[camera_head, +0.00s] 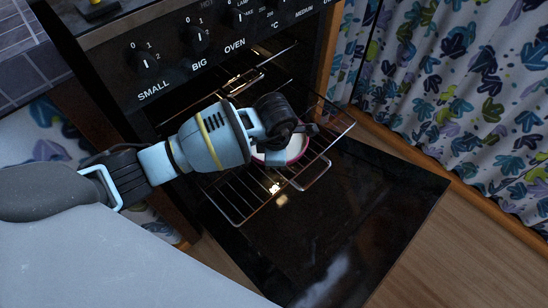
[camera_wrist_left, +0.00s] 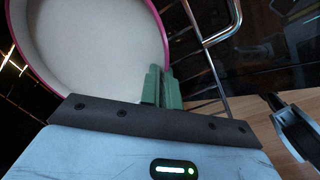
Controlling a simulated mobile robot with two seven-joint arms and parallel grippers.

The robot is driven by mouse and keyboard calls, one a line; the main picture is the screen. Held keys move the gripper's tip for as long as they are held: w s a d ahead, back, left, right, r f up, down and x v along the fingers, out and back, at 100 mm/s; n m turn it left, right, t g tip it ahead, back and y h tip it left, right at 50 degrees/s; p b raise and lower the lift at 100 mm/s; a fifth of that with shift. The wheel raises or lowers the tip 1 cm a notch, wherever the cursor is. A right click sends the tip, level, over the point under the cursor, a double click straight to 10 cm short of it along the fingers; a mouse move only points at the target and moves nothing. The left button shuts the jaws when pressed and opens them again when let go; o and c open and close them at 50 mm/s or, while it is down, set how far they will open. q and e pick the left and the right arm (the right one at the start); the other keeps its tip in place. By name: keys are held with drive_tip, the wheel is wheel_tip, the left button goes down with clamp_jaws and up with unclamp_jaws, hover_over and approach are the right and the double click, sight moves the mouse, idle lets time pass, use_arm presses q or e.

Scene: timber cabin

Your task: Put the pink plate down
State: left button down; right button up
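The pink plate (camera_head: 290,153), white inside with a pink rim, shows partly in the head view, beneath my left gripper and over the pulled-out oven rack (camera_head: 240,205). In the left wrist view the plate (camera_wrist_left: 95,40) fills the upper left. My left gripper (camera_head: 300,132) reaches in from the left. Its green fingertips (camera_wrist_left: 162,86) are close together with the plate's rim between them. Whether the plate's underside touches the rack is hidden.
The oven door (camera_head: 350,215) is folded down below the rack, with wooden floor (camera_head: 425,265) beyond it. The knob panel (camera_head: 200,50) is above the oven opening. A patterned curtain (camera_head: 450,80) hangs at the right. The rack's front left part is bare.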

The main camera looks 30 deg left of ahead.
use_arm(q)
drive_tip(key=shift+f, duration=0.15)
drive_tip(key=c, duration=1.6)
unclamp_jaws()
use_arm(e)
drive_tip(key=shift+w, duration=0.3)
drive_tip(key=shift+r, duration=0.1)
